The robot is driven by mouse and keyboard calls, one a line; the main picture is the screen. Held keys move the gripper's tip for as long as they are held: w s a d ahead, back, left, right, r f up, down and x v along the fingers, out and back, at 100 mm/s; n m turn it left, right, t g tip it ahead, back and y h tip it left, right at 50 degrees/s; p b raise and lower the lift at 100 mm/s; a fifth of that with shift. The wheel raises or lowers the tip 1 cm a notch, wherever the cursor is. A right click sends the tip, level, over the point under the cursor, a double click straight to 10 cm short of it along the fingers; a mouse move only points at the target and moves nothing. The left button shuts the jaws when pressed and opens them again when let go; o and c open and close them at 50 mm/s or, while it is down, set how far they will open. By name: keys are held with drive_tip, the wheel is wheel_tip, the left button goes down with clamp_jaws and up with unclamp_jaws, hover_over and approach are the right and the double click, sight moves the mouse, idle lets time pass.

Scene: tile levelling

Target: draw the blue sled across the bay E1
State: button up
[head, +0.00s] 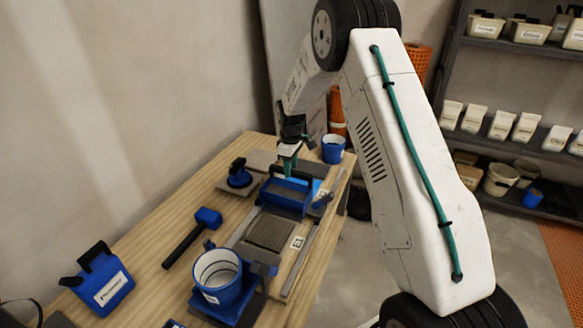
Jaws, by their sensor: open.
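The blue sled (284,197) sits across the two metal rails at the far end of the bay E1 (270,232). The bay's bed is grey and ridged, with a white "E1" label (298,243) at its right side. My gripper (288,170), with green fingers, points down right at the sled's upper back edge. It is open. The fingertips are partly hidden, and I cannot tell whether the sled's handle lies between them.
A blue-and-white bucket (218,278) stands in front of the bay. A blue mallet (192,237), a suction cup (239,174) and a blue jug (100,280) lie left. Another blue bucket (333,148) stands behind. Shelves (520,95) are at right.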

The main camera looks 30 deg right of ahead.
wheel_tip(320, 180, up, 7)
drive_tip(key=shift+r, duration=0.1)
idle(0.7)
drive_tip(key=shift+s+m, duration=0.25)
drive_tip(key=shift+m, duration=0.25)
drive_tip(key=s+a+r+m, duration=0.2)
drive_tip(key=s+r, duration=0.5)
drive_tip(key=s, duration=0.8)
drive_tip(key=s+a+r+m+t, duration=0.1)
drive_tip(key=s+a+r, duration=0.3)
drive_tip(key=s, duration=1.2)
drive_tip(key=s+a+r+m, duration=0.4)
drive_tip(key=s+r, duration=0.6)
drive_tip(key=s, duration=0.5)
drive_tip(key=shift+s+r, duration=0.15)
drive_tip(key=shift+s, duration=0.2)
